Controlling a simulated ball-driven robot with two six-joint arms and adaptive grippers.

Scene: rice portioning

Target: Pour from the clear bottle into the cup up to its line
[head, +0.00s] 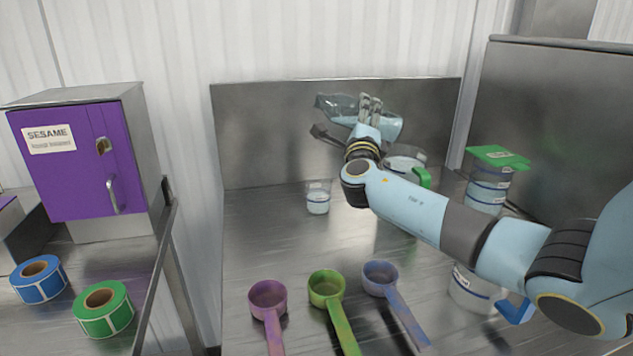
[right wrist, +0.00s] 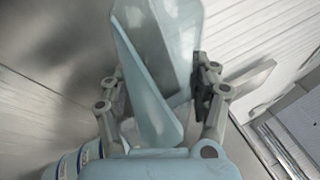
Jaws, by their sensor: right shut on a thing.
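My right gripper (head: 368,108) is shut on the clear bottle (head: 340,104) and holds it raised above the table, tilted nearly flat with one end toward the left. In the right wrist view the bottle (right wrist: 160,50) sits between the two fingers of the gripper (right wrist: 160,95), with pale blue contents inside. The small clear cup (head: 318,201) stands upright on the table below and to the left of the bottle. It holds pale contents in its lower part; its line is too small to make out. My left gripper is not in view.
Pink (head: 267,298), green (head: 327,287) and blue (head: 381,277) scoops lie at the front. Clear containers, one with a green lid (head: 497,157), stand right. A purple-doored SESAME cabinet (head: 75,160) and blue (head: 38,279) and green (head: 103,308) label rolls are left. The table around the cup is clear.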

